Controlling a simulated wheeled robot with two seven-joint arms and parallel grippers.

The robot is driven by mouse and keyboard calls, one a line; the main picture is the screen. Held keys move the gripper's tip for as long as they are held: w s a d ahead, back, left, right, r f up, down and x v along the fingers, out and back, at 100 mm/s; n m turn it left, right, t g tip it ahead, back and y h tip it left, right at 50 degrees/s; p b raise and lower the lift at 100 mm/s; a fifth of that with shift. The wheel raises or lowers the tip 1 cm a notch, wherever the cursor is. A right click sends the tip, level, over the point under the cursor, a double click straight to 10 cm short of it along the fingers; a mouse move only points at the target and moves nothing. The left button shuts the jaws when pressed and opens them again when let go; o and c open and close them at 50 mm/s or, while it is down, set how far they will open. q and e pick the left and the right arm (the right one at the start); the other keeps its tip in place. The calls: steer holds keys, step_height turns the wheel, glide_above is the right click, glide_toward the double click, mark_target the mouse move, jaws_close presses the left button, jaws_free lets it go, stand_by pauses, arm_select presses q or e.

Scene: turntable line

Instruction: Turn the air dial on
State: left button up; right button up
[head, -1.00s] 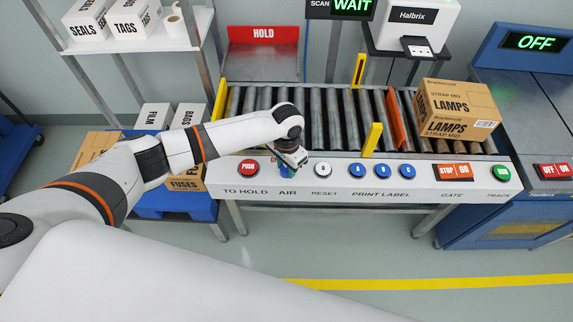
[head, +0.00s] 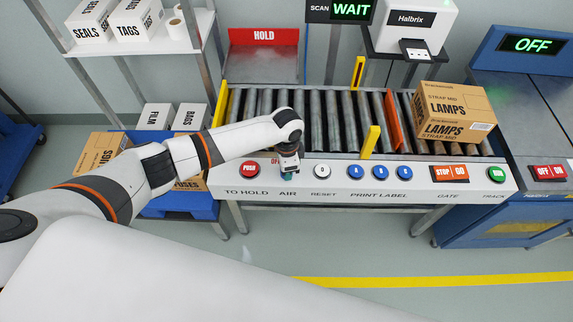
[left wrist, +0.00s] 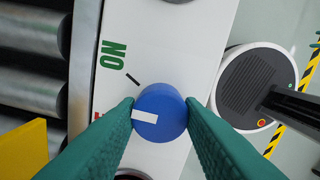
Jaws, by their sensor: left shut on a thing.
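The blue air dial (left wrist: 160,112) sits on the white front panel, with a white pointer mark facing left in the left wrist view. A green ON label and a black tick lie up and left of it; a red label is mostly hidden by a finger. The pointer is on the red label's side, apart from the ON tick. My left gripper (left wrist: 160,115) is shut on the dial, one green finger on each side. In the head view my left gripper (head: 288,174) is above the AIR lettering. My right gripper is out of view.
A red push button (head: 250,169) is just left of the gripper, and a white reset button (head: 322,170) just right. Blue print buttons (head: 380,172) follow. A LAMPS box (head: 455,110) stands on the rollers (head: 310,115), by an orange gate (head: 397,121). Displays read WAIT and OFF.

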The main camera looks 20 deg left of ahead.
arm_select(q)
steer(key=m, duration=0.5)
steer(key=shift+p, duration=0.3)
steer(key=shift+m, duration=0.4)
steer(key=o, duration=1)
steer(key=shift+r, duration=0.1)
step_height(320, 180, up, 12)
steer(key=b, duration=0.1)
